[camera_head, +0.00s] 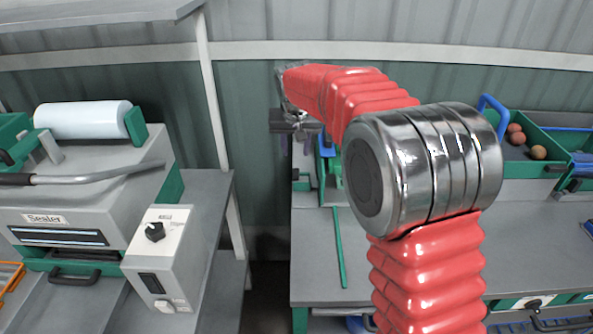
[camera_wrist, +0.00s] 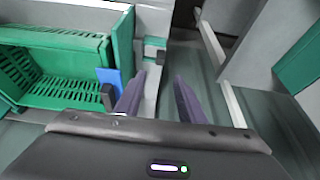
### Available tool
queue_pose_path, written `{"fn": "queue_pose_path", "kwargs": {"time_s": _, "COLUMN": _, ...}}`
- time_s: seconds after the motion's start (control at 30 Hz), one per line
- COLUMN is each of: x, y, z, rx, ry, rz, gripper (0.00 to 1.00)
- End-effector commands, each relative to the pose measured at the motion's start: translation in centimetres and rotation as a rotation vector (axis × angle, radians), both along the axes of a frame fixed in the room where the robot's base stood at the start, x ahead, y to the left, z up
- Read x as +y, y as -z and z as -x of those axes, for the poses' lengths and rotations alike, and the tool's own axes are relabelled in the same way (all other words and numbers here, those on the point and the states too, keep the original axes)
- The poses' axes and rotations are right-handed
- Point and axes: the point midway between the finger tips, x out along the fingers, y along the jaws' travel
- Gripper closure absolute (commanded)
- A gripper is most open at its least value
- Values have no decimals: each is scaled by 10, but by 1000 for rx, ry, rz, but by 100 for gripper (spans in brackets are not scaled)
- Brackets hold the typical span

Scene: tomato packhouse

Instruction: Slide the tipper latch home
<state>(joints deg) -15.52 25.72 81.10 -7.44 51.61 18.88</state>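My gripper (camera_head: 294,146) hangs at the back left corner of the right bench, beside the green tipper. In the wrist view its two purple fingers (camera_wrist: 161,78) stand apart with nothing held between them. A green latch bracket with a dark slot (camera_wrist: 154,48) lies just beyond the fingertips, on the pale frame beside the tipper. In the head view a small green bracket with a dark part (camera_head: 302,182) shows below my gripper. A blue plate (camera_wrist: 110,80) with a black knob (camera_wrist: 107,97) is left of the left finger. Which part slides, and how far, I cannot tell.
A slotted green crate (camera_wrist: 60,84) lies left in the wrist view. A green rod (camera_head: 339,246) lies on the grey bench (camera_head: 317,272). A sealer (camera_head: 75,195) stands on the left bench. Green bins (camera_head: 530,168) with round fruit are at right. A dark gap separates the benches.

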Motion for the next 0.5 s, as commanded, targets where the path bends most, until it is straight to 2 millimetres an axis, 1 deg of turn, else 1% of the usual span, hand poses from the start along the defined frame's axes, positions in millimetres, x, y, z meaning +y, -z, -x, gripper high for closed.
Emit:
{"fn": "queue_pose_path", "kwargs": {"time_s": 0.17, "x": 0, "y": 19, "z": -7, "rx": 3, "ry": 0, "rz": 1, "gripper": 64}}
{"fn": "queue_pose_path", "kwargs": {"time_s": 0.5, "x": -1, "y": 67, "z": -27, "rx": 4, "ry": 0, "rz": 1, "gripper": 64}}
